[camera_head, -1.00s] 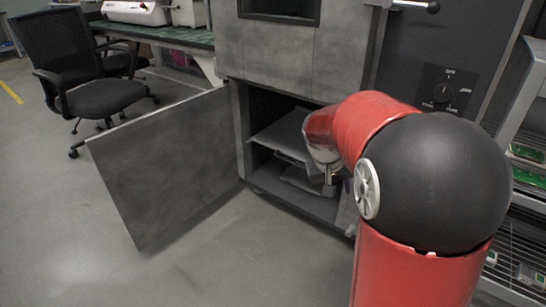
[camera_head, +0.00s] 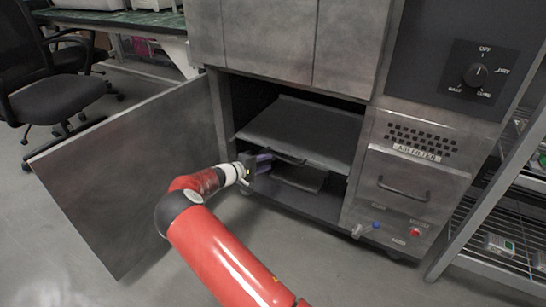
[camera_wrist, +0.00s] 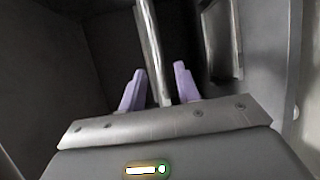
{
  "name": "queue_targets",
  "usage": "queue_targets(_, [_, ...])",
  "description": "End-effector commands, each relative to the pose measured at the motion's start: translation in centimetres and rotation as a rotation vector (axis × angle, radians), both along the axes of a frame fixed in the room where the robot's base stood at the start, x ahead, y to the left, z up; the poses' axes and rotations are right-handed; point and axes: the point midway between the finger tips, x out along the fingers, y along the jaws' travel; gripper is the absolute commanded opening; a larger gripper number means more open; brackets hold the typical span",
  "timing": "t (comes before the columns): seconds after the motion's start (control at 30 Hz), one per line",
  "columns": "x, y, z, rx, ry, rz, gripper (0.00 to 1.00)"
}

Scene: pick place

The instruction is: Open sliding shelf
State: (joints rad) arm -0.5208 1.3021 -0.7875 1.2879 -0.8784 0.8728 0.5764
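The cabinet's lower compartment is open and holds a grey upper sliding shelf (camera_head: 310,128) with a dark handle cutout at its front edge. A smaller, lower shelf (camera_head: 302,179) sits beneath it. My gripper (camera_head: 266,162) is at the compartment's left part, by the upper shelf's front edge. In the wrist view its two purple fingers (camera_wrist: 159,88) stand apart, one on each side of a long grey edge (camera_wrist: 153,45), likely the shelf's. Small gaps seem to show beside it; contact cannot be made out.
The cabinet door (camera_head: 135,170) stands wide open on the left, close to my arm. A wire rack (camera_head: 500,225) stands at far right. The floor in front is clear.

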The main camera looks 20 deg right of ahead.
Motion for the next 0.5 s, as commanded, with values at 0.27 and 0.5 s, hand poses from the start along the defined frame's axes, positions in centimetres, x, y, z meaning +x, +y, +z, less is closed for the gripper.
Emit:
queue_targets(0.27, [0.9, -3.8, -0.8, -0.001, 0.000, -0.004, 0.32])
queue_targets(0.5, [1.7, -6.7, -1.4, -0.001, 0.001, -0.001, 0.32])
